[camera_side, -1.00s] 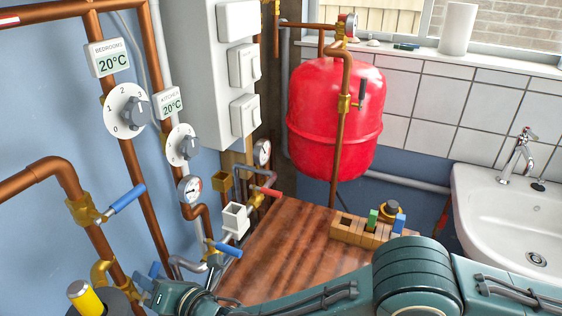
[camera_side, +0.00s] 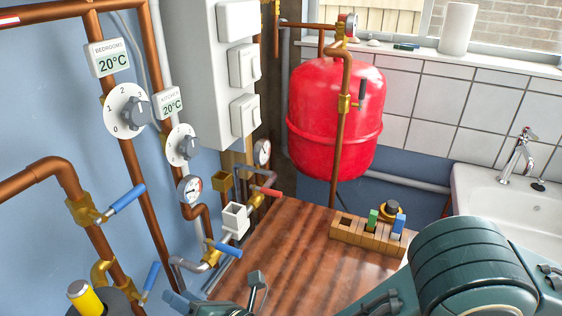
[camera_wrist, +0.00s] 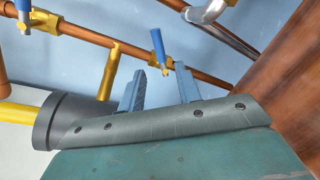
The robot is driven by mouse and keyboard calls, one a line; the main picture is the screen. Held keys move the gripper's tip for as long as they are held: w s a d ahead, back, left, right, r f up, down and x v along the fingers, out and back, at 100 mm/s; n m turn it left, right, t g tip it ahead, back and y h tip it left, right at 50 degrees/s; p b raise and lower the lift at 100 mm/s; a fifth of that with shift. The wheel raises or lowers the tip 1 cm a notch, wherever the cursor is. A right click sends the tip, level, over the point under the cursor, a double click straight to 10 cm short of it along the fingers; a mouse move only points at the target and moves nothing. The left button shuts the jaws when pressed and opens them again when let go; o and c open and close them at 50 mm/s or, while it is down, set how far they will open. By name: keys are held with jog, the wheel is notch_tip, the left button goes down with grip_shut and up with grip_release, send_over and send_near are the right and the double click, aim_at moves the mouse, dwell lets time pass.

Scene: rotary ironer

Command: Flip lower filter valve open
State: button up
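The low blue lever beside the dark canister, apparently the lower filter valve (camera_side: 151,276), stands tilted near the bottom left of the side view. In the wrist view, the lever (camera_wrist: 158,46) lies across a copper pipe on a brass fitting. My gripper (camera_wrist: 160,72) is open and empty, its two grey-blue fingers pointing toward the lever. The lever shows beyond and between the fingertips and looks apart from them. In the side view, my gripper is only partly visible at the bottom edge, right of the lever.
A dark canister (camera_side: 92,300) with a yellow part stands left of the lever. An upper blue-handled valve (camera_side: 121,200) is above. Another blue lever (camera_side: 222,248) is to the right, near the wooden worktop (camera_side: 280,255). The blue wall (camera_wrist: 210,20) lies behind the pipes.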

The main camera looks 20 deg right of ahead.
jog(key=shift+v, duration=1.85)
